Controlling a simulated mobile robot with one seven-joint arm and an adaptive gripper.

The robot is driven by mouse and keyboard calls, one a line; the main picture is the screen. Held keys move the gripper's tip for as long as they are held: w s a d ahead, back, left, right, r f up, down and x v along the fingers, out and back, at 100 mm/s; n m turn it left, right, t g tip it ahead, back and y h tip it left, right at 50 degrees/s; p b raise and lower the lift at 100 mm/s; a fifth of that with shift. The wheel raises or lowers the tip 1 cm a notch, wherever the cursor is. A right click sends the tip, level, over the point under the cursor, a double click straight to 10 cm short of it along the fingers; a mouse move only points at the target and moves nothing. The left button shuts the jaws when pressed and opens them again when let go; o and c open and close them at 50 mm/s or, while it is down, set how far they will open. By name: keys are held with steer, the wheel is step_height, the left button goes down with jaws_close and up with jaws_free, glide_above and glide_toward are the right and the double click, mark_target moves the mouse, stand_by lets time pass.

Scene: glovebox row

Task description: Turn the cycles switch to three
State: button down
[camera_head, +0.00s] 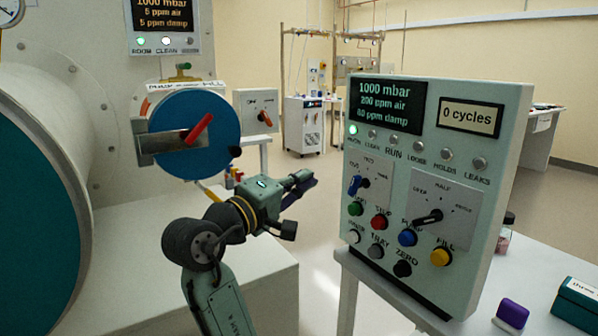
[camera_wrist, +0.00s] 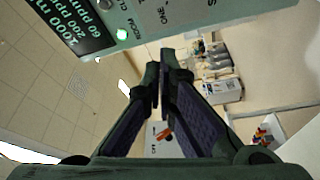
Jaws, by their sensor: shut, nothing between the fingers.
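The control box (camera_head: 480,110) stands at the right in the head view. Its cycles display (camera_head: 469,117) reads "0 cycles". Two small rotary switches sit on its front. The left one has a blue knob (camera_head: 355,185) with several small position labels around it, too small to read surely; it is likely the cycles switch. The right one has a black knob (camera_head: 428,217) below labels such as "HALF". My gripper (camera_head: 308,184) is shut and empty, to the left of the box and apart from it. In the wrist view its fingertips (camera_wrist: 161,85) meet, with the box's corner above.
Several push buttons, including a red one (camera_head: 379,222) and a yellow one (camera_head: 441,257), sit close below the switches. A blue round door (camera_head: 205,118) with a red handle is behind my arm. A purple item (camera_head: 512,312) and a teal box (camera_head: 577,303) lie at the lower right.

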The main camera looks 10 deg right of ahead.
mark_target(354, 186)
steer(key=w+d+p, duration=0.1)
steer(key=d+p, duration=0.2)
steer(key=d, duration=0.5)
steer(key=shift+w+d+f, duration=0.15)
steer(key=shift+w, duration=0.25)
steer(key=shift+s, duration=0.1)
